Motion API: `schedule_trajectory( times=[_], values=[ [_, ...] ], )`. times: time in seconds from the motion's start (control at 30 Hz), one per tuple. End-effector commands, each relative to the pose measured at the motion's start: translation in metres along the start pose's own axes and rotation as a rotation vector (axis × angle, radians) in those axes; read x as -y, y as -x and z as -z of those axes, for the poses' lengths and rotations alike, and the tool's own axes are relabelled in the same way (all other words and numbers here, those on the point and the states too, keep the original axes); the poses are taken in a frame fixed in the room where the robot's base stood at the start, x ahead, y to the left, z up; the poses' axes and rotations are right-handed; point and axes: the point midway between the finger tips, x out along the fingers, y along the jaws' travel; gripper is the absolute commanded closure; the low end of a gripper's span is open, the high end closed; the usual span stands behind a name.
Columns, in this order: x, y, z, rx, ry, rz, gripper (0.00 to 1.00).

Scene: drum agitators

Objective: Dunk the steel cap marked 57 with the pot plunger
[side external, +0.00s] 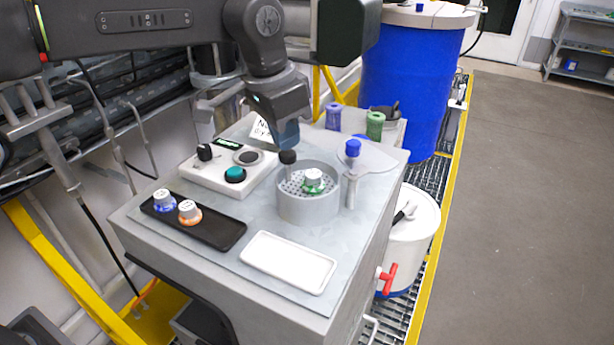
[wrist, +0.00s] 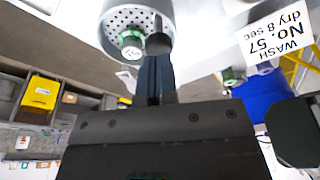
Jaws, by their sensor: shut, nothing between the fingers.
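A grey pot (side external: 308,205) stands on the bench with a perforated plate inside. A steel cap (side external: 313,178) with a green rim sits on that plate; its mark is too small to read for sure. It also shows in the wrist view (wrist: 131,46). The plunger's black knob (side external: 288,157) stands at the pot's left rear side and shows in the wrist view (wrist: 158,43). My gripper (side external: 286,143) points down just over the knob, shut and empty. In the wrist view its fingertips (wrist: 155,62) overlap the knob; I cannot tell whether they touch.
A black tray (side external: 222,232) holds a blue-rimmed cap (side external: 163,200) and an orange-rimmed cap (side external: 189,211). A white tray (side external: 288,262) is empty. A control box (side external: 215,180) has a teal button. A blue-topped post (side external: 352,160) stands right of the pot. A sign (wrist: 275,33) reads "WASH No. 57 dry 8 sec".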

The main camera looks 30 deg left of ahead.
Motion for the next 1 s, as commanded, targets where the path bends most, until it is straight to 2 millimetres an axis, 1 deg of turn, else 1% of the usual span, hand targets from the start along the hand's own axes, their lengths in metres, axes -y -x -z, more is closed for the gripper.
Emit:
schedule_trajectory(
  times=[0.2, 0.37, 1.0],
  values=[
    [0.000, -0.011, -0.002, 0.001, 0.000, 0.000, 1.00],
    [0.000, -0.012, -0.002, 0.000, 0.000, 0.000, 1.00],
    [0.000, -0.036, -0.007, 0.002, 0.000, 0.000, 1.00]
  ],
)
